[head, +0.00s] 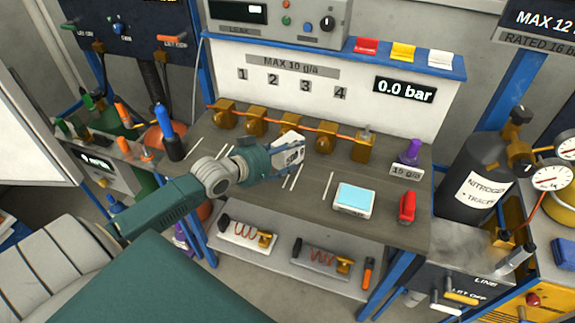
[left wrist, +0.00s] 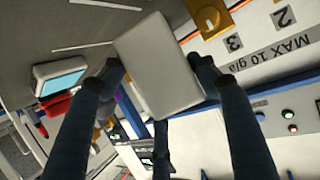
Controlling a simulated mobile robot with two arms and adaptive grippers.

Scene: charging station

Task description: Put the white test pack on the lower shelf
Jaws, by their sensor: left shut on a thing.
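My left gripper (head: 277,155) reaches over the grey bench from the left and is shut on the white test pack (head: 291,143). In the left wrist view the pack (left wrist: 160,65) is a plain white block between the dark blue fingers (left wrist: 155,80). It appears held above the bench top, but the gap is hard to judge. The lower shelf (head: 285,282) is below the bench. It bears a white board with a red coil and brass fitting (head: 247,234), a similar greyer board (head: 322,261), and an orange-handled tool (head: 368,272). My right gripper is not in view.
On the bench stand a row of brass valves (head: 255,122), a white device with a blue screen (head: 354,201), a red object (head: 407,207) and a purple object (head: 410,152). Blue legs (head: 385,287) flank the shelf.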

